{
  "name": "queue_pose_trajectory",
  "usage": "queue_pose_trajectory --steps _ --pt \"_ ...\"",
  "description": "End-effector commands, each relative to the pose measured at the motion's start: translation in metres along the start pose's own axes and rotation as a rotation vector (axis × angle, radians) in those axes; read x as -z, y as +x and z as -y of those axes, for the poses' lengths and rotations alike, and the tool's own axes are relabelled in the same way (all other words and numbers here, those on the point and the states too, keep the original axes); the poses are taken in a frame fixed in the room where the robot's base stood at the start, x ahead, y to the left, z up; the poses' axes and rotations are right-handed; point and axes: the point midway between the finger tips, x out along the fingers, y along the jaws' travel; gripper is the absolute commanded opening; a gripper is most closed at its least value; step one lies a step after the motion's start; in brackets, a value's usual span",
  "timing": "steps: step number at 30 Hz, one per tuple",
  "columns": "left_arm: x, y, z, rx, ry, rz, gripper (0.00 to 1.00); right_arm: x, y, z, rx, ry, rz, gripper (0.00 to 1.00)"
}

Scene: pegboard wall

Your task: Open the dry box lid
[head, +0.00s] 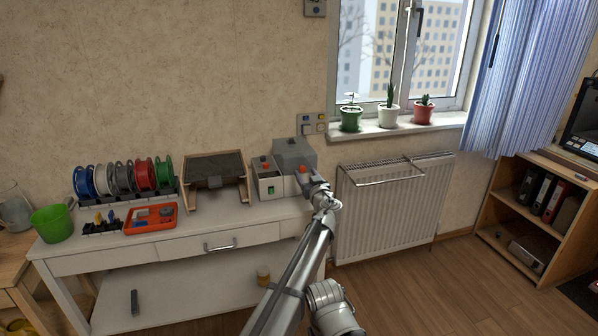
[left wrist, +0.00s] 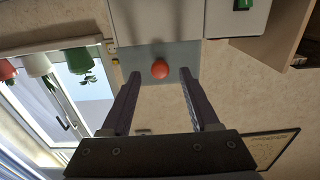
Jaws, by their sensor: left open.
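The dry box (head: 289,158) stands at the right end of the white table, with a grey lid (head: 293,147) that looks down. In the left wrist view, which is upside down, the grey lid (left wrist: 180,55) sits against the pale box body (left wrist: 160,22). A round orange-red knob (left wrist: 159,69) shows on the lid; it also shows in the head view (head: 303,169). My left gripper (head: 309,178) is open in front of the knob. In the wrist view its fingertips (left wrist: 160,74) stand either side of the knob, with gaps visible. My right gripper is out of view.
A small box with a green switch (head: 270,186) and a red knob stands just left of the dry box. A wooden stand (head: 216,166), filament spools (head: 120,178) and an orange tray (head: 150,219) are further left. A radiator (head: 390,200) is at the right.

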Motion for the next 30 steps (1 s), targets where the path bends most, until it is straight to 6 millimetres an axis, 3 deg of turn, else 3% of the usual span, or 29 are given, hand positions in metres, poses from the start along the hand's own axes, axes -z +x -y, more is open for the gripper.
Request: queue_pose_trajectory --steps 5,14,30 --pt "-0.0001 0.0153 -0.0099 -0.003 0.000 0.000 0.61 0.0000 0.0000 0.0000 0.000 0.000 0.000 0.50" --pt "-0.0001 0.0161 -0.0102 -0.003 0.000 0.000 0.60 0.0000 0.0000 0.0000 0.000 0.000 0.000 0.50" --pt "-0.0001 0.0160 -0.0100 -0.002 0.000 0.000 0.00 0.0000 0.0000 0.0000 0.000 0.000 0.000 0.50"
